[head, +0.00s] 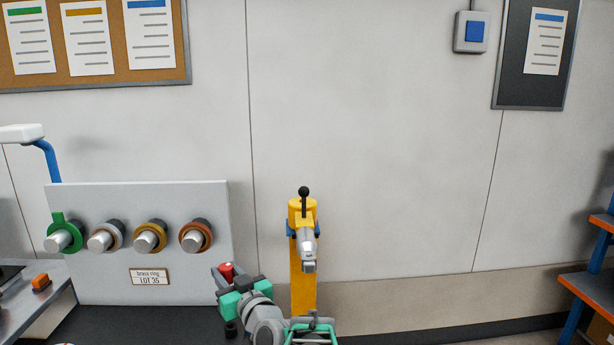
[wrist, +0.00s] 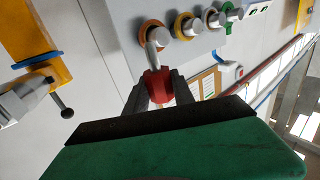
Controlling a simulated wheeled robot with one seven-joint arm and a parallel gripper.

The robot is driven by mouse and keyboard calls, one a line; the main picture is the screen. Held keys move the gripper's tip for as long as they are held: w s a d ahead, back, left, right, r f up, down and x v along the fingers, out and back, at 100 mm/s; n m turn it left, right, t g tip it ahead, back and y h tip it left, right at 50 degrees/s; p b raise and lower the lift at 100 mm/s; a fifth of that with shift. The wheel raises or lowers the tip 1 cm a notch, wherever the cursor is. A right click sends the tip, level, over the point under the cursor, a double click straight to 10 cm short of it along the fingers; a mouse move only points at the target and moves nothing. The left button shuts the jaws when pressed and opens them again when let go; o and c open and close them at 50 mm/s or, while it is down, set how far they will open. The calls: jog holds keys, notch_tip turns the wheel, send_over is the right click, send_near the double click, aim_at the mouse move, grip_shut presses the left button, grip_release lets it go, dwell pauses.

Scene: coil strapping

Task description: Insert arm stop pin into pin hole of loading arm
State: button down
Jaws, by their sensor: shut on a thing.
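The arm stop pin has a red head (wrist: 157,86) and a grey shank (wrist: 152,58) in the wrist view. My gripper (wrist: 159,90) is shut on the red head, with one finger on each side. The shank points away from my gripper, toward the ring panel. In the head view the red head (head: 226,269) shows at the tip of my gripper (head: 228,279), left of the yellow post (head: 303,282). The grey loading arm (head: 307,246) is on this post, below a black ball-topped lever (head: 304,192). The arm and lever (wrist: 66,113) also show at left in the wrist view. I cannot make out the pin hole.
A grey panel (head: 190,273) with several ringed pegs stands just left of my gripper. Left of it is a metal bench with an orange block (head: 41,283). A blue and orange shelf (head: 590,280) stands at far right. The wall space between post and shelf is clear.

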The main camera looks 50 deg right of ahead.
jog(key=s+d+r+m+g+h+p, duration=0.1)
jog(key=s+d+r+m+h+p, duration=0.1)
jog(key=d, duration=0.8)
jog(key=s+d+r+m+g+h+p, duration=0.2)
jog(key=s+d+r+h+p, duration=0.2)
jog(key=s+d+r+p, duration=0.3)
jog(key=d+r+p, duration=0.1)
jog(key=d+r, duration=0.1)
jog(key=d, duration=0.1)
jog(key=shift+s+r+m+g+h+p, duration=0.2)
jog(key=shift+m+g+h+p, duration=0.1)
jog(key=shift+m+h+p, duration=0.1)
jog(key=shift+f+b, duration=0.1)
jog(key=shift+b, duration=0.4)
notch_tip(320, 180, down, 6)
jog(key=b, duration=0.6)
jog(key=shift+r+b, duration=0.25)
jog(key=shift+b, duration=0.05)
jog(key=shift+b, duration=0.95)
jog(key=shift+f, duration=0.1)
